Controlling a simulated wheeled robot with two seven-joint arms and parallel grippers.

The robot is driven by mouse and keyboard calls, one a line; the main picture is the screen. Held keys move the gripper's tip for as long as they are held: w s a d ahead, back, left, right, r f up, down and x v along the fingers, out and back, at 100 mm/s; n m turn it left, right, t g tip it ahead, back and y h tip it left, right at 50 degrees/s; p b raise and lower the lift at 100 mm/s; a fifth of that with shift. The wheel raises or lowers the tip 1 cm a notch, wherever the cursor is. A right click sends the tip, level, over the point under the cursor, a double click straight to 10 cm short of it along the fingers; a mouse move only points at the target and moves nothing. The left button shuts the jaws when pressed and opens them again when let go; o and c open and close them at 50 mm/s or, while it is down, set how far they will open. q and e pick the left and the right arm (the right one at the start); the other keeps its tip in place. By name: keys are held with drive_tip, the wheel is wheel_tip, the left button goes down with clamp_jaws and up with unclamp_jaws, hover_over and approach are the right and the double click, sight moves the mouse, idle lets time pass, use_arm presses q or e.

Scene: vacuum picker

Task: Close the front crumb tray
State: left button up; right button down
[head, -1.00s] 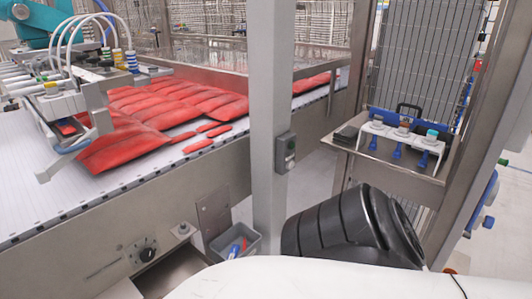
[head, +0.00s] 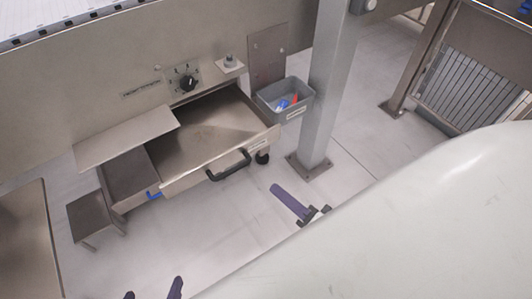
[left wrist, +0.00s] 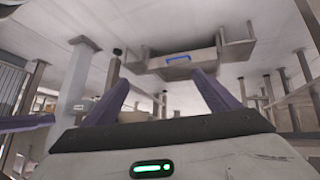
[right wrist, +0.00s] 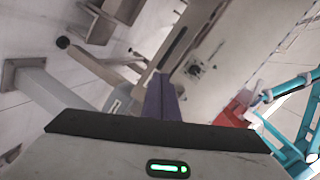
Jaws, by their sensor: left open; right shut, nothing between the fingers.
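The front crumb tray (head: 205,130) is a shallow metal drawer pulled out of the machine front, with a black handle (head: 229,166) on its front panel. It looks empty inside. My left gripper (head: 153,292) is at the bottom edge of the head view, apart from the tray. Its purple fingers are spread in the left wrist view (left wrist: 160,95). My right gripper (head: 275,190) is to the right of the tray front, apart from the handle. Its fingers are together and empty in the right wrist view (right wrist: 162,98).
A grey bin (head: 284,100) with small blue and red items hangs right of the tray. A grey post (head: 327,85) stands on the floor beyond it. A blue handle (head: 154,195) shows low at the left. A small metal step (head: 95,210) and open floor are nearby.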

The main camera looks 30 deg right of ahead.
drive_tip(key=d+m+t+h+b, duration=0.2)
drive_tip(key=d+m+t+b, duration=0.1)
drive_tip(key=d+m+b, duration=0.15)
drive_tip(key=m+b, duration=0.2)
drive_tip(key=b, duration=0.1)
approach(256, 139)
drive_tip(key=shift+n, duration=0.25)
drive_tip(key=w, duration=0.5)
drive_tip(key=shift+w+f, duration=0.1)
drive_tip(key=shift+w, duration=0.15)
use_arm(q)
drive_tip(key=shift+m+g+h, duration=0.5)
drive_tip(key=shift+g+h, duration=0.1)
drive_tip(key=shift+h, duration=0.1)
drive_tip(key=shift+w+d+f, duration=0.2)
drive_tip(key=shift+d+f, duration=0.6)
drive_tip(key=shift+f, duration=0.25)
drive_tip(key=shift+w+d+f, duration=0.15)
drive_tip(key=shift+d+f, duration=0.6)
drive_tip(key=shift+f, duration=0.25)
use_arm(e)
drive_tip(key=shift+w, duration=0.45)
drive_tip(key=shift+w, duration=0.1)
